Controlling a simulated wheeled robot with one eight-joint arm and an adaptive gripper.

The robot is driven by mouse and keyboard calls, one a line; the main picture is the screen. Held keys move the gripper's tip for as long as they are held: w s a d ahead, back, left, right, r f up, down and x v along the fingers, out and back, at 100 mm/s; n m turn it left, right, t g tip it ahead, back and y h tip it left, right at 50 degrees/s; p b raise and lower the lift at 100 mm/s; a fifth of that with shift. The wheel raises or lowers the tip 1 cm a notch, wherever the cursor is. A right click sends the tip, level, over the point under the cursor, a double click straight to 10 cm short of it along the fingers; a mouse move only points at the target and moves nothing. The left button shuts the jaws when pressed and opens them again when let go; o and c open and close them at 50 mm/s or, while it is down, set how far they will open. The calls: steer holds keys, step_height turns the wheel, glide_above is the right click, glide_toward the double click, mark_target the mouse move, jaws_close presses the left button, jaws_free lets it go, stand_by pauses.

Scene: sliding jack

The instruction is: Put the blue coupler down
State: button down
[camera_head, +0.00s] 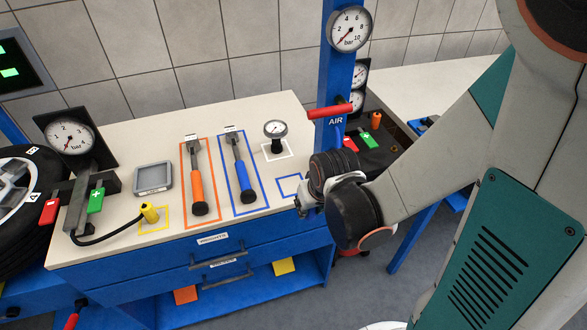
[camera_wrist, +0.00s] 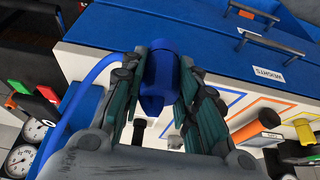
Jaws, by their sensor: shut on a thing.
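The blue coupler (camera_wrist: 157,85) sits between the two fingers of my gripper (camera_wrist: 161,65) in the wrist view, with a blue hose (camera_wrist: 92,85) curving away to the left. My gripper is shut on it. In the head view my gripper (camera_head: 306,203) is at the right front corner of the white worktop (camera_head: 115,133), beside a small blue-outlined square (camera_head: 287,185). My wrist and gripper hide the coupler there. I cannot tell whether the coupler touches the worktop.
An orange-handled tool (camera_head: 197,185) and a blue-handled tool (camera_head: 241,170) lie in outlined slots left of my gripper. A yellow coupler (camera_head: 150,213) stands farther left. A blue post (camera_head: 333,100) with a red lever (camera_head: 330,110) rises close behind my gripper.

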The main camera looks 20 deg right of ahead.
steer(key=w+b, duration=0.2)
steer(key=w, duration=1.2)
steer(key=shift+w, duration=0.35)
step_height(320, 180, down, 4)
steer(key=shift+w+r+b, duration=0.15)
steer(key=shift+b, duration=0.75)
steer(key=shift+r, duration=0.1)
steer(key=c, duration=1.7)
jaws_free()
steer(key=shift+f, duration=0.2)
steer(key=o, duration=0.5)
steer(key=shift+r, duration=0.1)
